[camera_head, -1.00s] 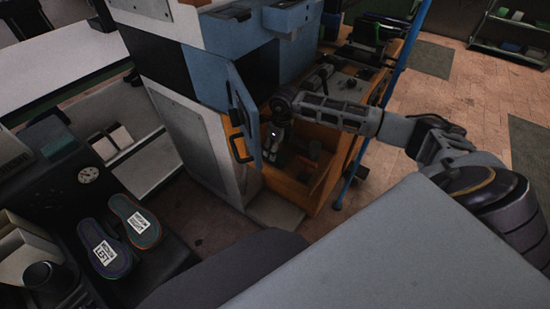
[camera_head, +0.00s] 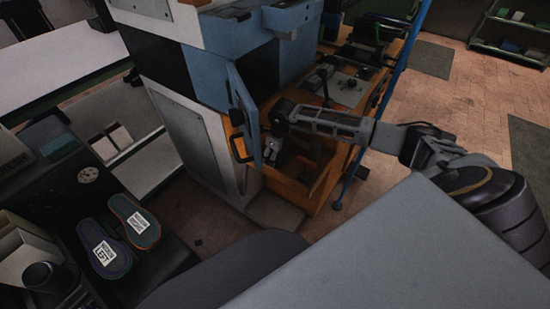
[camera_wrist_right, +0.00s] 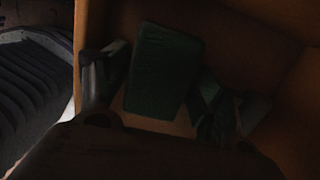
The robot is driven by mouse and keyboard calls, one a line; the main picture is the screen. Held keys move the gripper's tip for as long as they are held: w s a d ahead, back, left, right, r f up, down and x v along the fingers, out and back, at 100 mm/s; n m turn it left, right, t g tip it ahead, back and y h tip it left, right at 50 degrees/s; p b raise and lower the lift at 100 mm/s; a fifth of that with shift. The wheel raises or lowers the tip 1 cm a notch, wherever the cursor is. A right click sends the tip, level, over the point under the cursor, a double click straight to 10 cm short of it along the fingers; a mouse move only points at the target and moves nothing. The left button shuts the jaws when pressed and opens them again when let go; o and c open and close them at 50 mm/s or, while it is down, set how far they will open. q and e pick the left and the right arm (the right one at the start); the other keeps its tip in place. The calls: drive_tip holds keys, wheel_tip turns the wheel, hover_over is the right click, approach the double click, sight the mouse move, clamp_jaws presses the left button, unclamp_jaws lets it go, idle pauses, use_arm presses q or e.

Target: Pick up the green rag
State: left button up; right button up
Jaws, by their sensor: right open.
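A dark green, roughly rectangular cloth-like thing, which looks like the green rag (camera_wrist_right: 162,70), lies inside an orange bin in the right wrist view. My right gripper (camera_wrist_right: 155,105) is open, with one finger to the left of the rag and the other to its right. Dim light hides whether the fingers touch it. In the head view my right gripper (camera_head: 272,152) reaches down into the orange bin (camera_head: 290,190) of the machine, and I cannot make out the rag there. My left gripper is not in view.
The orange bin walls stand close around the right gripper. A blue door (camera_head: 243,110) hangs open at its left, and a blue pole (camera_head: 400,75) stands at its right. Two shoe soles (camera_head: 105,248) lie on the dark bench at left.

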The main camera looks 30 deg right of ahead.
drive_tip(key=shift+c, duration=0.4)
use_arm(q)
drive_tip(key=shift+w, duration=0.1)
use_arm(e)
drive_tip(key=c, duration=0.6)
drive_tip(key=shift+r, duration=0.15)
wheel_tip(320, 180, up, 8)
drive_tip(key=shift+r, duration=0.1)
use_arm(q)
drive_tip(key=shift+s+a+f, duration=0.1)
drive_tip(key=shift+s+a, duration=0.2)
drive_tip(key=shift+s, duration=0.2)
use_arm(e)
drive_tip(key=shift+r, duration=0.8)
